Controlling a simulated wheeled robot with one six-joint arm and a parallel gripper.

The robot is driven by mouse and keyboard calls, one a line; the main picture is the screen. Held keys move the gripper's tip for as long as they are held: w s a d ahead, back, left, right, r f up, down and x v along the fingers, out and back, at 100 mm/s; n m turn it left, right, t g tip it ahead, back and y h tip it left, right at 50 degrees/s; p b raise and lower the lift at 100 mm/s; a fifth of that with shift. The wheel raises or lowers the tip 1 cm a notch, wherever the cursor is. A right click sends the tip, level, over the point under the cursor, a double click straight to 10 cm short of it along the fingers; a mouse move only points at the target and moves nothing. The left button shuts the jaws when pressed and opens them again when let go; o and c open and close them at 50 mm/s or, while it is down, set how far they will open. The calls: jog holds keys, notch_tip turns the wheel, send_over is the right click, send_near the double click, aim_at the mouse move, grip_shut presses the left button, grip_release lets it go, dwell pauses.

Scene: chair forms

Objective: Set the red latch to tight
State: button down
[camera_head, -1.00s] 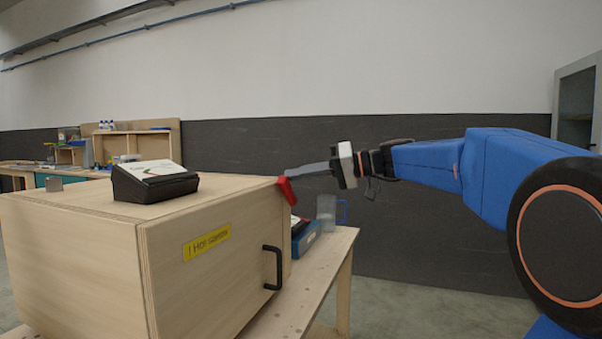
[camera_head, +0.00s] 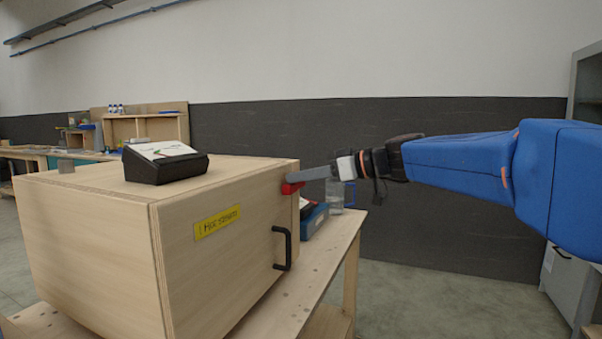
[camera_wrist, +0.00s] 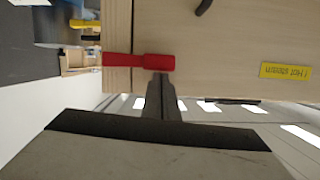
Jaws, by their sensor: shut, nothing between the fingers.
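The red latch (camera_head: 291,187) is on the upper right edge of the wooden box (camera_head: 230,261), near the corner by the door. It lies roughly level along the edge. In the wrist view the red latch (camera_wrist: 140,62) spans the seam between the box's front and side. My gripper (camera_head: 305,176) is shut and empty, with its fingertips at the latch. In the wrist view the closed fingertips (camera_wrist: 160,78) are right against or just beside the latch's thicker end; I cannot tell if they touch.
The box has a black door handle (camera_head: 282,248) and a yellow label (camera_head: 217,221). A black device (camera_head: 165,163) sits on top. A blue tray (camera_head: 314,220) and a clear jug (camera_head: 336,196) stand behind, on the wooden table (camera_head: 322,262). Open floor lies right of the table.

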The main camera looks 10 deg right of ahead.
jog(key=shift+f, duration=0.3)
dwell(0.4)
jog(key=shift+r, duration=0.1)
notch_tip(320, 180, up, 4)
jog(key=shift+a+f, duration=0.1)
jog(key=v, duration=1)
jog(key=shift+r, duration=0.25)
jog(key=shift+s, duration=0.1)
